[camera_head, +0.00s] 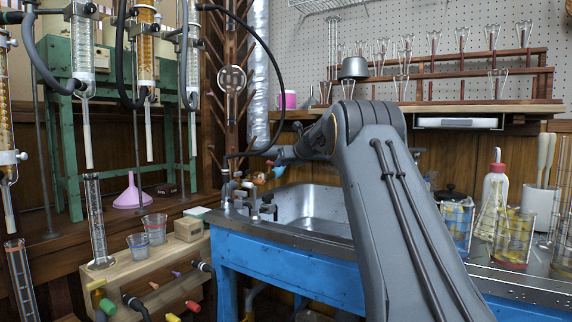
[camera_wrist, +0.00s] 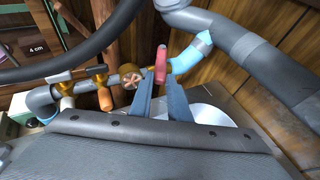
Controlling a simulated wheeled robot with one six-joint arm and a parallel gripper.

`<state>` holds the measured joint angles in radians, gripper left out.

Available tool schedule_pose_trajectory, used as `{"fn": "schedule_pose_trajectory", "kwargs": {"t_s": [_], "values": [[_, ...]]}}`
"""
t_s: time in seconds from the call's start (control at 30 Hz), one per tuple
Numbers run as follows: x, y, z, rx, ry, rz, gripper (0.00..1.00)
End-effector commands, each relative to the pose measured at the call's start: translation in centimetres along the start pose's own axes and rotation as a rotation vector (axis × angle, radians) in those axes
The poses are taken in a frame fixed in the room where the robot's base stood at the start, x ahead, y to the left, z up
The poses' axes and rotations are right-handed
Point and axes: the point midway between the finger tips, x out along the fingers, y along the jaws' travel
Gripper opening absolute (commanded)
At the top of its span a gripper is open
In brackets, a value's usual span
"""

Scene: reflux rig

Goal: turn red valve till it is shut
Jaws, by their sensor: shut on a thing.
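The red valve (camera_wrist: 161,62) shows in the wrist view as a red handle near the middle. It stands roughly across the line of the pipe, which runs from lower left to upper right. My gripper (camera_wrist: 161,84) reaches up from below, its two blue-grey fingers closed on the handle's sides at the tips. The valve's body is partly hidden behind the handle and fingers. In the head view my gripper (camera_head: 277,157) is small, over the back left of the sink; I cannot make out the red valve there.
Beside the red valve are a round brass handwheel (camera_wrist: 131,77) and an orange handle (camera_wrist: 104,99). A grey hose (camera_wrist: 85,55) crosses close by, and a thick pipe (camera_wrist: 250,58) passes at right. Glassware (camera_head: 97,225) stands left of the steel sink (camera_head: 312,205).

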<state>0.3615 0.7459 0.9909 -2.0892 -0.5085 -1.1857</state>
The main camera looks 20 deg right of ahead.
Motion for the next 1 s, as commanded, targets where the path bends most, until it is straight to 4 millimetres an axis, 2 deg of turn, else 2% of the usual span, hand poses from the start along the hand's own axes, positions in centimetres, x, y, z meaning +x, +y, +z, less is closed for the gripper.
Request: {"fn": "schedule_pose_trajectory", "kwargs": {"t_s": [0.03, 0.33, 0.37, 0.47, 0.77, 0.87, 1.0], "values": [[0.1, -0.1, -0.6, 0.001, 0.009, 0.002, 0.00], [0.1, -0.1, -0.6, 0.000, 0.009, 0.002, 0.00], [0.1, -0.1, -0.6, 0.000, 0.009, 0.002, 0.18], [0.1, -0.1, -0.5, 0.000, 0.007, 0.002, 0.35], [0.0, 0.0, -0.1, -0.001, 0.003, 0.001, 0.35], [-0.6, 0.0, 0.0, -0.002, 0.001, 0.000, 0.35], [-2.5, -0.1, 0.0, 0.000, 0.002, 0.000, 0.35]]}}
